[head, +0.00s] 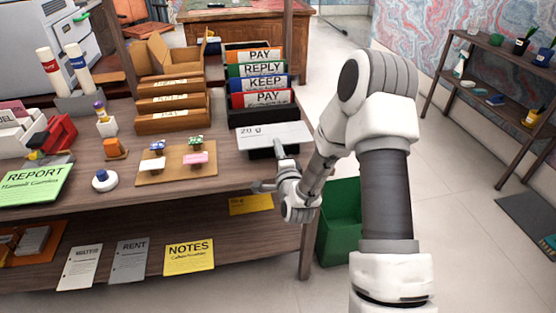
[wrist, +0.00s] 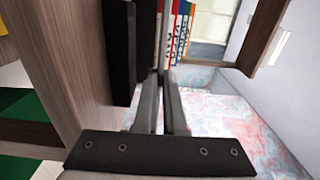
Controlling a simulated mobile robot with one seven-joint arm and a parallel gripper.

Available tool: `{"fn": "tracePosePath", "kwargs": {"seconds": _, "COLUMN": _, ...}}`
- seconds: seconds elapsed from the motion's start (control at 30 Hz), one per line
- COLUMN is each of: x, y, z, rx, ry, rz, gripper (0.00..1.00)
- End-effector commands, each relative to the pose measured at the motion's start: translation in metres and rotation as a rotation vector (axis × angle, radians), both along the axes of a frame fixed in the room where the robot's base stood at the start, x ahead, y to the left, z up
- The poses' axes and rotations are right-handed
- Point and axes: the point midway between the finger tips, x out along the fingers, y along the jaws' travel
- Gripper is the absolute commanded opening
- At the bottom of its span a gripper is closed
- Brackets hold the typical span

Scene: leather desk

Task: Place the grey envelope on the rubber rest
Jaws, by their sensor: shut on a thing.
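The grey envelope (head: 273,136), pale and marked "20 g", is at the right end of the desk, in front of the folder rack. My gripper (head: 281,151) is at its near lower edge and is shut on it. A black block (head: 259,153), which looks like the rubber rest, shows below the envelope; I cannot tell whether they touch. In the wrist view, my gripper's fingers (wrist: 161,100) are close together beside a black slab (wrist: 120,45). The envelope is edge-on there and hard to make out.
A rack of labelled folders (head: 262,82) stands just behind. A wooden board with stamps (head: 177,164) lies to the left, beside stacked wooden trays (head: 172,104). A green bin (head: 341,222) stands on the floor by the desk's right leg.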

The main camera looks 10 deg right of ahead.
Motion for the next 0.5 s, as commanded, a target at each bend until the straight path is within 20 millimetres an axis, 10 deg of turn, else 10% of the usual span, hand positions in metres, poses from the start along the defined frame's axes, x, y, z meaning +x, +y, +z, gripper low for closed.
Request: {"fn": "tracePosePath", "kwargs": {"seconds": 0.5, "x": 0.0, "y": 0.0, "z": -0.038, "rx": 0.0, "ry": -0.001, "rz": 0.0, "gripper": 0.0}}
